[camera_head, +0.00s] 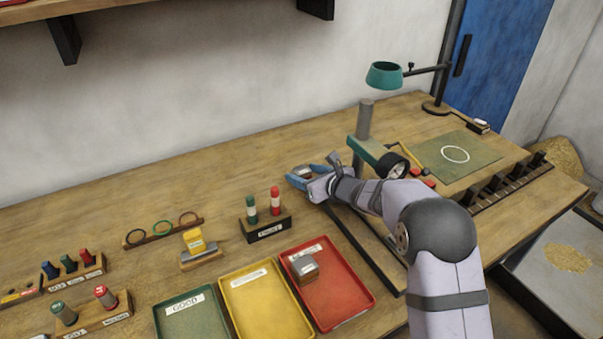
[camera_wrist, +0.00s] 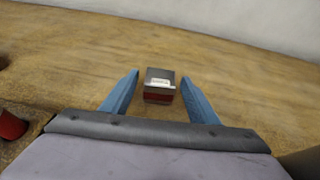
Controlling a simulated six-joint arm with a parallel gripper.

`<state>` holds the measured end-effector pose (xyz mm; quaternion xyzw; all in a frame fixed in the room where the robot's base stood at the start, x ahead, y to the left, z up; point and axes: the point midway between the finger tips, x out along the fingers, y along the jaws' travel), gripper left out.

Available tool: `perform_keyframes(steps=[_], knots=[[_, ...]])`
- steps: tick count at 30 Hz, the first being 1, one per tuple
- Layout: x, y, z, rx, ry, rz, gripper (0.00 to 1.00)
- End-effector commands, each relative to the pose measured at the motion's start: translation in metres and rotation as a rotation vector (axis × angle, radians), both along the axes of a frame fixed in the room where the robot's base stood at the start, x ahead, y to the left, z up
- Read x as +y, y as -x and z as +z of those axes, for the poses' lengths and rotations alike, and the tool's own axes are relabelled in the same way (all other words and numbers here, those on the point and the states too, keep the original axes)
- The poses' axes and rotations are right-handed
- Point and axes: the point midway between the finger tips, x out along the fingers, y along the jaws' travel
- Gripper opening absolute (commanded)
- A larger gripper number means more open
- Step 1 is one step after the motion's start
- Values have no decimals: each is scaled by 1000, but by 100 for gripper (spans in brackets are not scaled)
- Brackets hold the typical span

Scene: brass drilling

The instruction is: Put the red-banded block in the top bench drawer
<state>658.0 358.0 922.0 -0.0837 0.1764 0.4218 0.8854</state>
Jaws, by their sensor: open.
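The red-banded block (camera_wrist: 161,80) is grey with a white label and a red band on its near face. In the wrist view it stands on the bench top between the two blue fingers of my gripper (camera_wrist: 158,77), towards their tips, with a gap on each side. In the head view the block (camera_head: 304,172) is a small grey shape partly hidden by my gripper (camera_head: 314,170), left of the drill stand. My gripper is open and holds nothing. I cannot make out the top bench drawer in either view.
Right of my gripper stands the drill press (camera_head: 366,150). In front are red (camera_head: 345,305), yellow (camera_head: 240,290) and green trays (camera_head: 205,320); another grey block (camera_head: 304,267) lies in the red one. A rack with green and red pegs (camera_head: 266,228) stands left of my gripper.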

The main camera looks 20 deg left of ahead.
Motion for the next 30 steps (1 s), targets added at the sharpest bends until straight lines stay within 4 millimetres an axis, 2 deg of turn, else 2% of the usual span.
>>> perform_keyframes(steps=[6,13,19,20,30], knots=[[-22,14,8,-3,-2,-1,55],[-37,25,17,-1,1,0,55],[-42,29,20,0,0,1,55],[-42,30,20,0,0,1,61],[-42,30,20,0,0,1,61]])
